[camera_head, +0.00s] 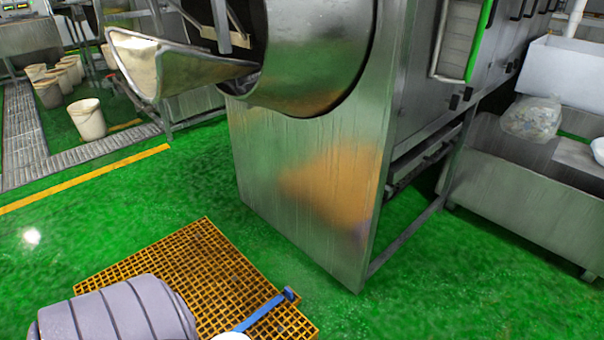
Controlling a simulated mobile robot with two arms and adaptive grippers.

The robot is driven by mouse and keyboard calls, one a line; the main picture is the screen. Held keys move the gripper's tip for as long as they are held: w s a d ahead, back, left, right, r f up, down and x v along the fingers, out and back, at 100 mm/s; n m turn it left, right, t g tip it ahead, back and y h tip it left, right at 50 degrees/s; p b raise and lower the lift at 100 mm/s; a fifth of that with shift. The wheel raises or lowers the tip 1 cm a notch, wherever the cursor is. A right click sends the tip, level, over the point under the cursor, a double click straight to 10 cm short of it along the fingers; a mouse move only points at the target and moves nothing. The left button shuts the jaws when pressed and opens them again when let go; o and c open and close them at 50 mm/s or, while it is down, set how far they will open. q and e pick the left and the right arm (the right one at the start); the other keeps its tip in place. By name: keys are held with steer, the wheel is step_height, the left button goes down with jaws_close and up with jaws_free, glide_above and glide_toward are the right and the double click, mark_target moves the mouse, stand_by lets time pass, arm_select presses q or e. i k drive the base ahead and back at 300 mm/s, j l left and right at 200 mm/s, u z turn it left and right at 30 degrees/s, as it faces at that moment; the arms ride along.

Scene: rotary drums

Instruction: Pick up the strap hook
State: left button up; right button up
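A thin blue bar with a short, wider head, which looks like the strap hook (268,308), lies over an orange grating (185,252) at the bottom of the head view. Its head points up and to the right. Its lower left end meets a white rounded part at the bottom edge, so that end is hidden. I cannot tell whether the bar touches the grating. Neither of my grippers can be made out in the view.
A grey-purple ribbed bulky object (115,318) covers the grating's lower left. A steel drum machine (300,190) stands behind, with a chute (165,68) at its left. Several buckets (88,120) stand far left. A steel bench (525,190) is at right. Green floor (450,290) is clear.

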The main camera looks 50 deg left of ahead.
mark_target(288, 292)
steer(key=i+u, duration=0.25)
steer(key=i, duration=0.25)
steer(key=i+l+u, duration=0.3)
steer(key=i, duration=0.2)
steer(key=j, duration=0.1)
